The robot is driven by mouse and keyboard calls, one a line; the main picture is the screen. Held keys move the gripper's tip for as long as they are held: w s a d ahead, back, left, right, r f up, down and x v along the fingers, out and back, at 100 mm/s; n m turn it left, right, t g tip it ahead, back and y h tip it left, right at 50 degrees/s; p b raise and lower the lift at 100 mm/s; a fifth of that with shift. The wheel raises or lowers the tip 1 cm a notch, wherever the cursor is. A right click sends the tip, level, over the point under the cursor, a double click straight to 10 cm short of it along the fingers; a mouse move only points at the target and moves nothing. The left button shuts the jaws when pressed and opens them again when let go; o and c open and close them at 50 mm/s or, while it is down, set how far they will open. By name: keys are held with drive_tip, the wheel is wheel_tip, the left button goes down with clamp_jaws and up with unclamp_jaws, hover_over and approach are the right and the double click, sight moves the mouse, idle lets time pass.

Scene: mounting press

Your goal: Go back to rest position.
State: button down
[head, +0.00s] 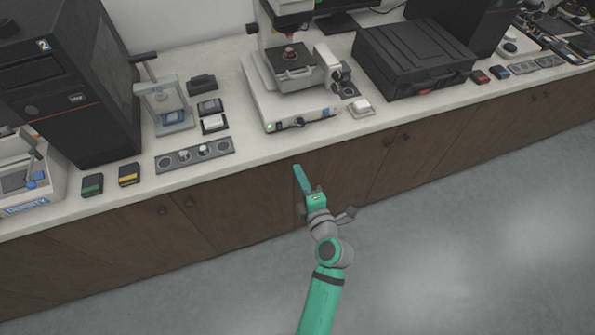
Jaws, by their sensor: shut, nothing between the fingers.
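My gripper (297,170) is at the end of my green and grey arm, in the middle of the head view. It is shut and empty, with its green fingers together and pointing toward the bench. In the picture it lies over the brown cabinet front, just below the front edge of the pale worktop (255,150). It appears clear of the things on the bench. My arm reaches up from the bottom of the view. The mounting press (163,103), if it is the small lever stand with a grey base, is on the left of the worktop.
A microscope (290,85) stands behind my gripper, with a black case (412,60) to its right. A dark machine (70,85), a grey strip with round wells (194,153) and small green and yellow boxes are at left. The floor (450,250) at right is clear.

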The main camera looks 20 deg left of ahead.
drive_tip(key=s+d+f+m+h, duration=0.3)
drive_tip(key=s+d+f+m, duration=0.15)
drive_tip(key=s+m, duration=0.3)
drive_tip(key=s+d+f+m+h, duration=0.4)
drive_tip(key=s+d+m, duration=0.15)
drive_tip(key=s, duration=0.35)
drive_tip(key=s+d+r+m+h, duration=0.1)
drive_tip(key=s+r+m, duration=0.3)
drive_tip(key=s, duration=0.5)
drive_tip(key=s+r+m+t+h, duration=0.1)
drive_tip(key=s+r+m, duration=0.4)
drive_tip(key=s+m, duration=0.2)
drive_tip(key=shift+s+d+m+t, duration=0.3)
drive_tip(key=shift+s+d+m, duration=0.1)
drive_tip(key=shift+s, duration=0.65)
drive_tip(key=shift+w, duration=0.1)
